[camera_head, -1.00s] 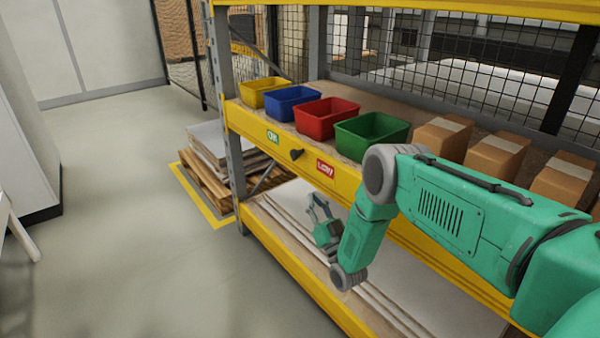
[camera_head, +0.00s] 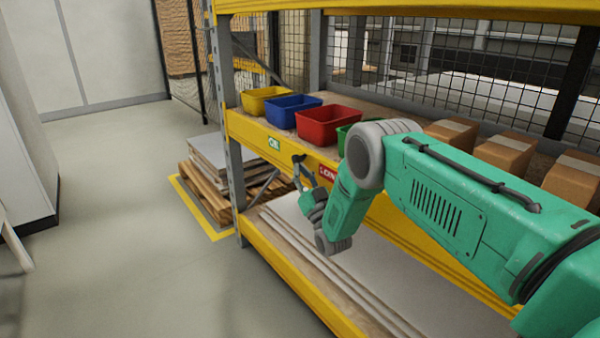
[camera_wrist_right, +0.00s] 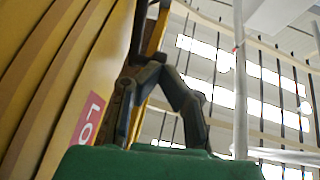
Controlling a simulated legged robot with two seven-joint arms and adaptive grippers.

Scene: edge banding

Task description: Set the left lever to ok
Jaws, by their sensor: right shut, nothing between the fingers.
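A green label (camera_head: 274,144), reading OK as far as I can make out, and a red label (camera_head: 327,173) sit on the yellow front beam of the shelf. My right gripper (camera_head: 299,164) is raised in front of the beam between the two labels, shut and empty. The dark lever there cannot be told apart from the dark fingers, and whether they touch is unclear. In the right wrist view my gripper (camera_wrist_right: 155,76) points up along the beam, with part of the red label (camera_wrist_right: 90,119) to its left. My left gripper is not in view.
Yellow (camera_head: 265,100), blue (camera_head: 292,110), red (camera_head: 329,126) and green bins stand on the shelf above the beam, the green one mostly behind my right arm. Several cardboard boxes (camera_head: 503,152) are to the right. White boards (camera_head: 385,262) lie below.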

